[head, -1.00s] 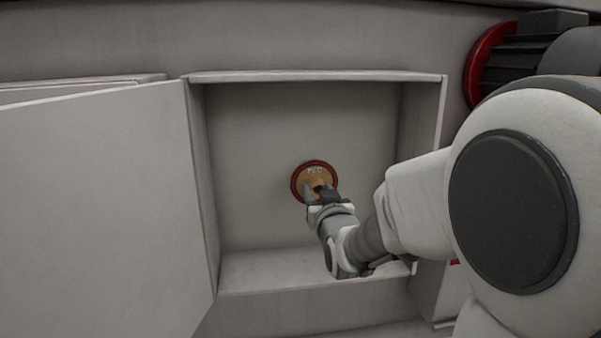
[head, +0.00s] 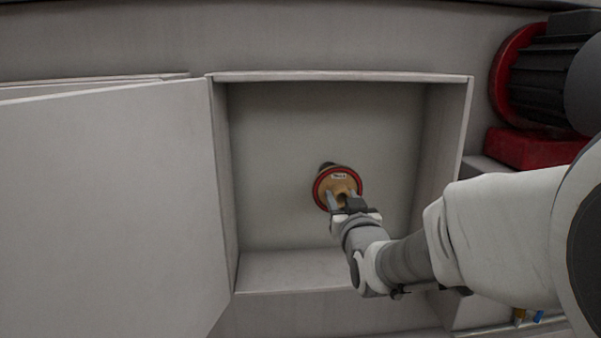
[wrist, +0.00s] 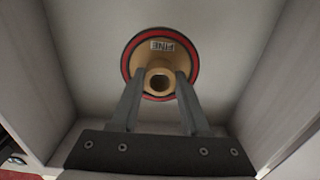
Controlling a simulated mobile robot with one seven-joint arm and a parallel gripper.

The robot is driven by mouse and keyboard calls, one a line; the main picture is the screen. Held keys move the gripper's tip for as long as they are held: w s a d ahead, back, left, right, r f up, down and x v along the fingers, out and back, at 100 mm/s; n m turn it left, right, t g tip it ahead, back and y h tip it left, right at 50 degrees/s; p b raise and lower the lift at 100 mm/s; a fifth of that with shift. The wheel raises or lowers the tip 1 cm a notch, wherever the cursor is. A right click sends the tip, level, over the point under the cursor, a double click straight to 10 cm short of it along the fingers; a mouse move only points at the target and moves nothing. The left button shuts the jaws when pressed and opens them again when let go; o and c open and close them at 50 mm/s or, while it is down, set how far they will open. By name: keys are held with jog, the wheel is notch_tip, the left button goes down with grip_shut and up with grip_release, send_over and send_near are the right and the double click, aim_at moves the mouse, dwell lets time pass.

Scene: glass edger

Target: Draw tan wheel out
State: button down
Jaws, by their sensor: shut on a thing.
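The tan wheel (head: 341,183) has a red rim and a small white label, which reads "FINE" in the wrist view. It is inside the open grey box, in front of the back wall. A dark stub (head: 327,166) shows behind its upper edge in the head view. My gripper (head: 343,200) is shut on the wheel's tan hub; in the wrist view the fingers (wrist: 159,84) lie on both sides of the hub (wrist: 159,79), which has a hole in its middle.
The box (head: 345,76) has side walls and a floor close around my arm. Its door (head: 100,205) stands open at the left. A dark motor with a red flange (head: 512,85) and a red block (head: 535,149) are at the right.

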jog(key=s+b, duration=0.2)
jog(key=s, duration=0.7)
jog(key=shift+s+b, duration=0.15)
jog(key=shift+b, duration=0.15)
jog(key=shift+r, duration=0.15)
